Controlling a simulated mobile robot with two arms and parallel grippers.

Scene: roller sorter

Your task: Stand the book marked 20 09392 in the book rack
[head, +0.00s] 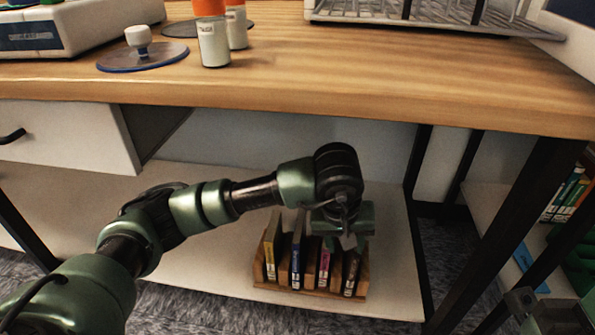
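The wooden book rack (262,284) stands on the low shelf under the table. Several upright books are in it: a yellow one (270,250), a dark blue one (297,262), a pink-labelled one (324,268) and a dark brown one (351,275). Their spine markings are too small to read, so I cannot tell which is 20 09392. My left gripper (345,241) points down above the right part of the rack. Its wrist hides what is between its fingers, and I cannot tell whether it holds anything. Part of my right arm (545,312) shows at the bottom right corner; its fingers are not clear.
The wooden tabletop (290,85) overhangs the shelf (215,230). White cans (213,45), a blue-rimmed disc (140,57) and a wire rack (430,20) stand on it. Black table legs (505,235) rise at right. More books (565,195) stand on a far-right shelf.

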